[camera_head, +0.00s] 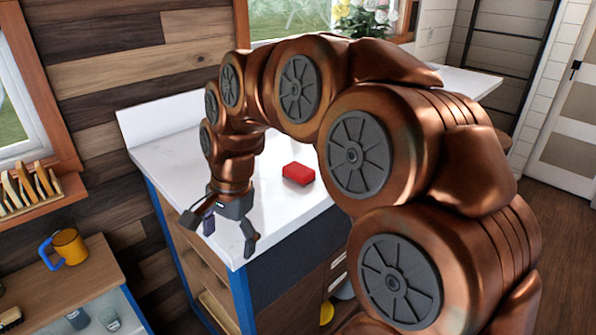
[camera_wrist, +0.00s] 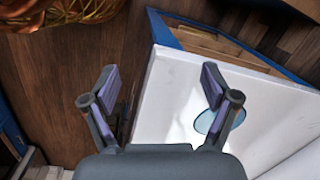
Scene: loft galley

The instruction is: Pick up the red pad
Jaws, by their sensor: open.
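The red pad (camera_head: 298,174) is a small red block lying on the white countertop (camera_head: 185,150) in the head view. My gripper (camera_head: 228,238) is to the left of the pad and nearer the counter's front corner, pointing down. Its fingers are spread with nothing between them. In the wrist view my gripper (camera_wrist: 160,85) is also open and empty, over the counter's edge, with wood floor to the left and white countertop (camera_wrist: 170,110) to the right. The pad does not show in the wrist view.
A yellow mug with a blue handle (camera_head: 68,248) stands on a lower wooden cabinet (camera_head: 30,275) at left. A vase of flowers (camera_head: 360,20) is at the back. A pale blue round patch (camera_wrist: 220,121) shows on the countertop in the wrist view.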

